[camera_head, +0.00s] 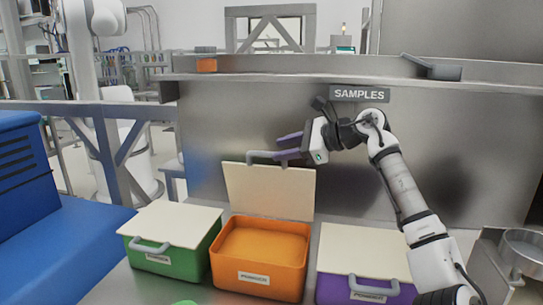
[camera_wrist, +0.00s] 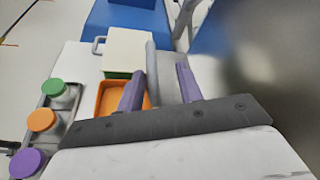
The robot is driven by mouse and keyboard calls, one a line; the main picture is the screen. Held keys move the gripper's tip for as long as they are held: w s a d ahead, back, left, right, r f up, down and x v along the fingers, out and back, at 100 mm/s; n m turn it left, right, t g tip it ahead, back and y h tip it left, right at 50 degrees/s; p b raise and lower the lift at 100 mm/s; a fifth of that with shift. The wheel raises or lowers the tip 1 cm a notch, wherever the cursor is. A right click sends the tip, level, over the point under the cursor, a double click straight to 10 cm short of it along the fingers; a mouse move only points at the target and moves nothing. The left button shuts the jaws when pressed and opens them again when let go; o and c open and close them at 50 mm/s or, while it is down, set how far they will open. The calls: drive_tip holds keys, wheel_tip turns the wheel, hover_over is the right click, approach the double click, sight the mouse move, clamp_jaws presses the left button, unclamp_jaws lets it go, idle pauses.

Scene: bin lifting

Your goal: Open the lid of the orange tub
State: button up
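The orange tub (camera_head: 258,281) stands in the middle of a row of tubs, and its cream lid (camera_head: 268,192) is raised nearly upright at the back. The orange inside shows. The lid's grey handle (camera_head: 258,155) is at its top edge. My gripper (camera_head: 287,146), with purple fingers, is at this handle. In the wrist view my gripper (camera_wrist: 160,88) has its fingers apart, with a grey bar (camera_wrist: 152,72), apparently the handle, between them and nearer the left finger. Part of the orange tub (camera_wrist: 108,98) shows beyond the left finger.
A green tub (camera_head: 165,262) on the left and a purple tub (camera_head: 345,288) on the right have cream lids shut. A metal wall with a SAMPLES sign (camera_head: 359,94) stands behind. Green, orange (camera_wrist: 41,120) and purple round caps stand in a rack in the wrist view.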

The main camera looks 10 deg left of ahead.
drive_tip(key=b+v, duration=0.1)
drive_tip(key=v, duration=0.8)
